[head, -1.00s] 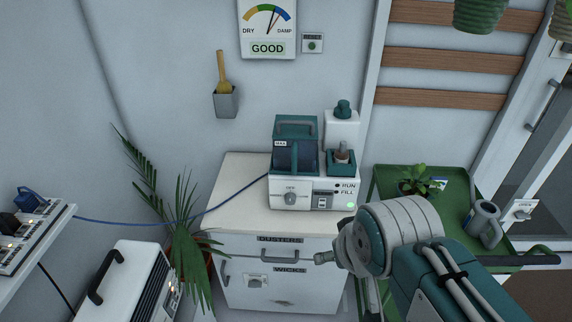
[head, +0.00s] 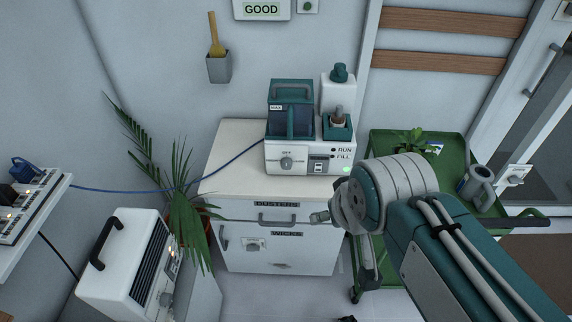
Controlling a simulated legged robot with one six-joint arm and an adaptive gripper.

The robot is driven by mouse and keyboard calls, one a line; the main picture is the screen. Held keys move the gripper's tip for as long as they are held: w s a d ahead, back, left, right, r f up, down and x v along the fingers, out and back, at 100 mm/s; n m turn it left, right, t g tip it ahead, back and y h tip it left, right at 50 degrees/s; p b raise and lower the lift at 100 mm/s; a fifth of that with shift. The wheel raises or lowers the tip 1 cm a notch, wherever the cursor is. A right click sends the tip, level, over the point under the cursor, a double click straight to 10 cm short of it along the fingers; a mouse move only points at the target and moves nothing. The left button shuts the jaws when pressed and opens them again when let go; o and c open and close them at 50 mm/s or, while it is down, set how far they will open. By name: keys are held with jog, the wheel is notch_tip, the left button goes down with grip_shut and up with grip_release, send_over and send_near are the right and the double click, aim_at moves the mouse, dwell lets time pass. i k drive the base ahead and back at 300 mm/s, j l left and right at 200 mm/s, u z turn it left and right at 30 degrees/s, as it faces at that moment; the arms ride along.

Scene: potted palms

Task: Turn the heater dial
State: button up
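The heater (head: 122,262) is a white box with a black carrying handle and a dark grille, at the lower left in the head view. Its grey dial (head: 166,299) is on the right-hand face, low down near the bottom edge of the picture. The dial's pointer is too small to read. Small lights show above the dial. My arm comes in from the lower right, well to the right of the heater. I cannot make out my gripper's fingers in the view.
A white cabinet (head: 228,168) with a humidifier-like machine (head: 308,158) stands in the middle. A potted palm (head: 186,215) leans between the heater and cabinet. A green cart (head: 385,147) is on the right. A shelf (head: 38,218) with a blue-corded power strip is at the left.

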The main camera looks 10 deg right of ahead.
aim_at(166, 299)
jog(key=j+u, duration=0.1)
jog(key=u, duration=0.4)
jog(key=j+u, duration=0.1)
jog(key=u, duration=0.9)
jog(key=i+j, duration=0.05)
